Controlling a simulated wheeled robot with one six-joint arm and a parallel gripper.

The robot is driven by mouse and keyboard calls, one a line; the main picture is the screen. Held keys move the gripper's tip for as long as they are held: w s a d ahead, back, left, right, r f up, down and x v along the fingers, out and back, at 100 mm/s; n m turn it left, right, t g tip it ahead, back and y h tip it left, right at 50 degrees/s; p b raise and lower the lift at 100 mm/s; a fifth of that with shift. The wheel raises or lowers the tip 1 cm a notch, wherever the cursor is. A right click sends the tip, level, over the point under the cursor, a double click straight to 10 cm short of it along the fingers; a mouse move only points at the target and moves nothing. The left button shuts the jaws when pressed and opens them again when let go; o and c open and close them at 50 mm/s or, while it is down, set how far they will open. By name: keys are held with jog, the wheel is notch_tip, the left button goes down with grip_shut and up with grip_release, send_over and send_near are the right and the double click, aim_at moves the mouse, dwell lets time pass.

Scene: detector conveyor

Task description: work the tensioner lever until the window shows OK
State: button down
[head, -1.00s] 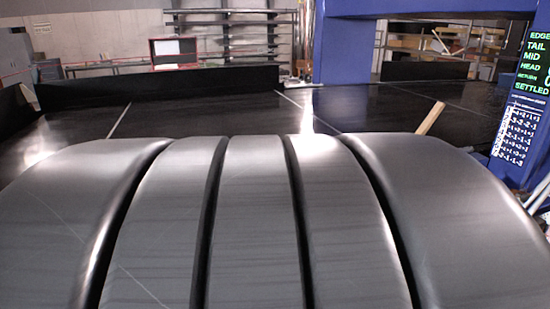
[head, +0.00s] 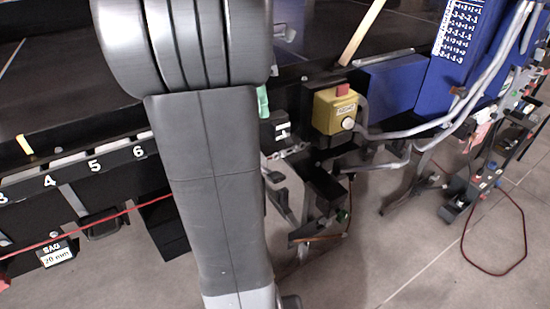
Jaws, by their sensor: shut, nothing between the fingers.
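No window reading OK can be made out in the head view. I cannot pick out the tensioner lever for sure. A pale green handle-like piece (head: 263,101) shows just right of my arm, at the conveyor's edge, partly hidden by it. A dark bracket assembly (head: 322,200) hangs below the edge, right of my arm. My grey arm fills the middle of the view and hides part of the conveyor side. My gripper is not in view.
A yellow box (head: 335,113) with a red top and a round button sits on the conveyor's edge. Left are numbered slots (head: 95,165), a red cord (head: 100,220) and a "SAG 20 mm" tag (head: 57,256). Grey conduits (head: 440,125) run right. Floor (head: 400,260) at lower right is mostly open.

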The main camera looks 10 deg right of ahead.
aim_at(276, 175)
jog(key=shift+w+r, duration=0.15)
jog(key=x, duration=1.4)
dwell(0.4)
